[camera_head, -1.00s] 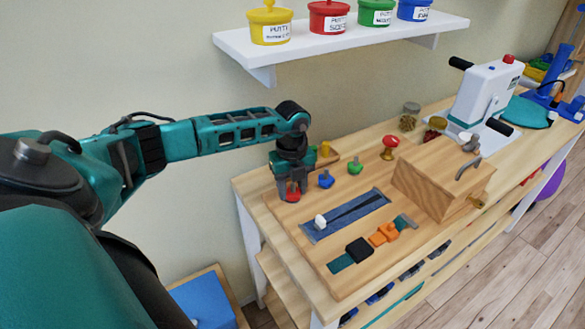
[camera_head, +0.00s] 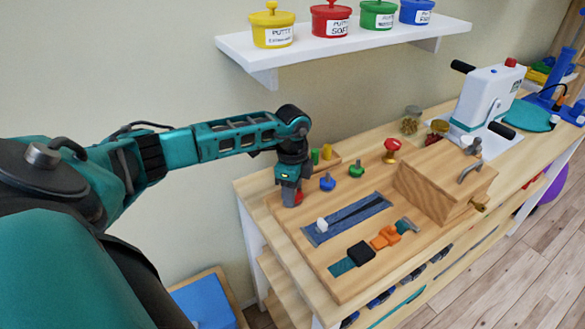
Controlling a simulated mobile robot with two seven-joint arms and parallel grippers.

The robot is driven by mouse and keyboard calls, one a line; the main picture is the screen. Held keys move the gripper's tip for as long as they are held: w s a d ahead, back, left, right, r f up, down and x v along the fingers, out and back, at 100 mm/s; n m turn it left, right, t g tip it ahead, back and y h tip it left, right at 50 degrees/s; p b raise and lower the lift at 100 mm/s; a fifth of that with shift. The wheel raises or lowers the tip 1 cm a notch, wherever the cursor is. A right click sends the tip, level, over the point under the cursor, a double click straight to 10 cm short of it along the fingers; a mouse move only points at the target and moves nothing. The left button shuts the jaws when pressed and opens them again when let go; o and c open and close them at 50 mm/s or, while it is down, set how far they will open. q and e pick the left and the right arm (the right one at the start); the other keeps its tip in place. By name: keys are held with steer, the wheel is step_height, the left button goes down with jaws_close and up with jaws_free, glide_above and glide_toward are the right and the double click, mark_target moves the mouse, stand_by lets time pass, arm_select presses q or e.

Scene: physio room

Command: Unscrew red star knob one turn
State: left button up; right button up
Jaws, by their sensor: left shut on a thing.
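The red star knob (camera_head: 298,197) sits at the back left corner of the wooden activity board (camera_head: 331,287). My left gripper (camera_head: 291,195) points down over it and is shut on it. The fingers hide most of the knob, so its turn angle cannot be told. A blue star knob (camera_head: 327,184) and a green star knob (camera_head: 356,171) stand in a row to the right of it. My right gripper is not in view.
A zipper strip (camera_head: 347,217) and a buckle strap (camera_head: 386,238) lie in front. A wooden box (camera_head: 430,186) with hardware stands to the right. Green and yellow pegs (camera_head: 327,152) stand close behind my gripper. A white shelf (camera_head: 350,48) with putty tubs hangs above.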

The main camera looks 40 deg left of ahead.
arm_select(q)
steer(key=shift+s+d+f+n, duration=0.25)
steer(key=shift+f+n, duration=0.1)
steer(key=shift+n, duration=0.25)
steer(key=shift+a, duration=0.1)
steer(key=o, duration=1.1)
steer(key=shift+w+a+r, duration=0.1)
steer(key=shift+w, duration=0.05)
steer(key=shift+c, duration=0.2)
steer(key=shift+r, duration=0.1)
steer(key=shift+r, duration=3.7)
